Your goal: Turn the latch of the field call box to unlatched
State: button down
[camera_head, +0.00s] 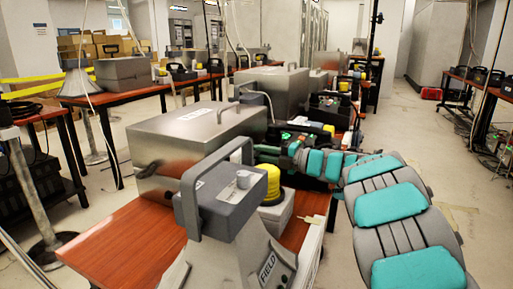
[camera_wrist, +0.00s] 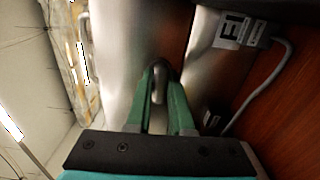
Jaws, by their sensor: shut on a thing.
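A large silver metal box (camera_head: 190,145), which appears to be the field call box, stands on the red-brown table. My gripper (camera_head: 262,155) reaches in from the right to the box's right side, partly hidden by the grey unit in front. In the wrist view my green fingers (camera_wrist: 162,82) are shut on a small grey rounded piece, apparently the latch (camera_wrist: 160,92). The latch's turned position cannot be told.
A grey handled unit (camera_head: 225,200) on a flared base marked "FIELD" stands close in front, with a yellow round part (camera_head: 269,182) beside it. Another silver box (camera_head: 275,90) and dark cases (camera_head: 335,110) stand behind. The table front left (camera_head: 125,245) is bare.

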jog(key=shift+m, duration=0.3)
jog(key=c, duration=0.8)
grip_release()
jog(key=shift+d, duration=0.1)
jog(key=v, duration=0.7)
jog(key=shift+d+b, duration=0.3)
jog(key=shift+b, duration=0.15)
jog(key=shift+s, duration=0.1)
